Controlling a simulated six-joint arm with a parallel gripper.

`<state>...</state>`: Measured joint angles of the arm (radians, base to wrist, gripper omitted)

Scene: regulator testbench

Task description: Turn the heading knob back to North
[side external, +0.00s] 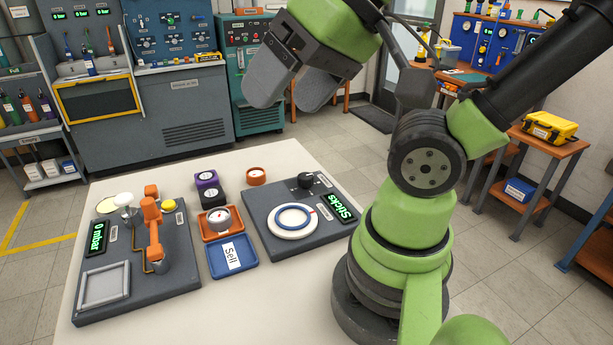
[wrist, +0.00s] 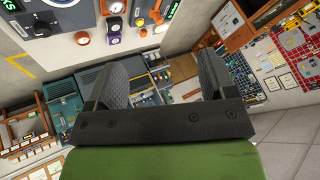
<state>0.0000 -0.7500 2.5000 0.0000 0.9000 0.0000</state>
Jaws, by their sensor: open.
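The panel (side external: 262,243) on the right of the table carries a small black knob (side external: 305,181) at its far edge and a round white dial with a blue ring (side external: 293,220). I cannot tell which is the heading knob, and no North mark is legible. A green display (side external: 341,207) beside the dial reads "Sticks". My gripper (side external: 293,86) is open and empty, high above the far side of the table and clear of the panel. In the wrist view its two fingers (wrist: 161,82) stand wide apart with nothing between them.
A second panel (side external: 180,278) with an orange fixture (side external: 153,225) stands at left, its display reading 0 mbar.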

